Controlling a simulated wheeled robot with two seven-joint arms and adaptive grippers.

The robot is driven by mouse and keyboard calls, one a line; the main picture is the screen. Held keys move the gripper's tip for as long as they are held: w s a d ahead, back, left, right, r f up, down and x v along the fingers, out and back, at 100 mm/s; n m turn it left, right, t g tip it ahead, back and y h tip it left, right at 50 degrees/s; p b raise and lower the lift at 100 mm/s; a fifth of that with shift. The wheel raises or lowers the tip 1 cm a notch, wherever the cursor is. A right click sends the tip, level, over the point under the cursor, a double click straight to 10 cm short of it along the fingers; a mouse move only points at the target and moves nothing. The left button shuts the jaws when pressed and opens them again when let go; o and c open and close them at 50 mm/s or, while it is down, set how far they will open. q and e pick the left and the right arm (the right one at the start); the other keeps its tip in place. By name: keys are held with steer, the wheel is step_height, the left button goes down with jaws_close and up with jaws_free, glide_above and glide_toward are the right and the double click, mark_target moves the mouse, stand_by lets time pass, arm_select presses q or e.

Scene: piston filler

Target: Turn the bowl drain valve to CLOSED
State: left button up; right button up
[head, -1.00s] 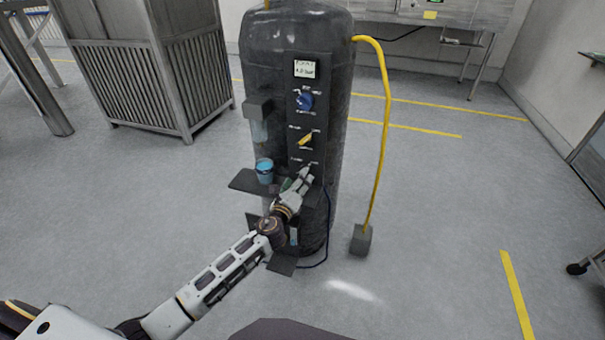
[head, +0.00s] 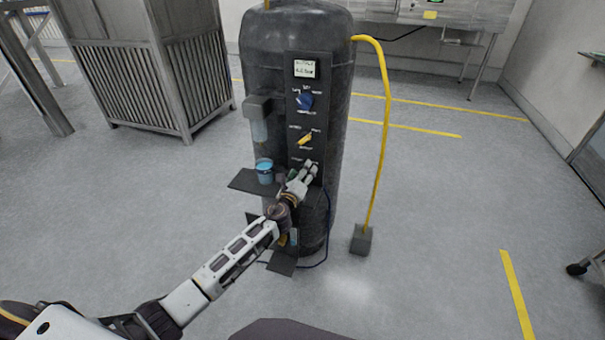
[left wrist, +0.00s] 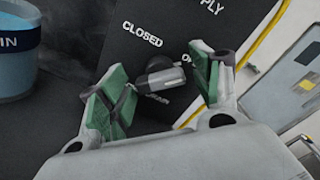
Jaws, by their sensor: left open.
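The drain valve handle (left wrist: 160,76) is a small grey lever on the black panel, seen in the left wrist view. A CLOSED label (left wrist: 142,34) is above and left of it. A partly hidden label starting with "O" is at its right, near the lever's right end. My left gripper (left wrist: 162,90) is open, its green-padded fingers on either side of the handle with visible gaps. I cannot tell how deep the fingers reach. In the head view my left gripper (head: 303,177) is at the panel's lower end and hides the valve. My right gripper is not in view.
Above on the panel are a yellow lever (head: 305,138), a blue knob (head: 305,101) and a display (head: 304,68). A blue cup (head: 264,172) stands on a shelf (head: 243,182) left of the gripper. A yellow hose (head: 386,130) hangs at the right. The floor in front is clear.

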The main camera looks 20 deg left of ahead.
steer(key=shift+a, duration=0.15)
arm_select(q)
steer(key=c, duration=1)
steer(key=shift+c, duration=0.2)
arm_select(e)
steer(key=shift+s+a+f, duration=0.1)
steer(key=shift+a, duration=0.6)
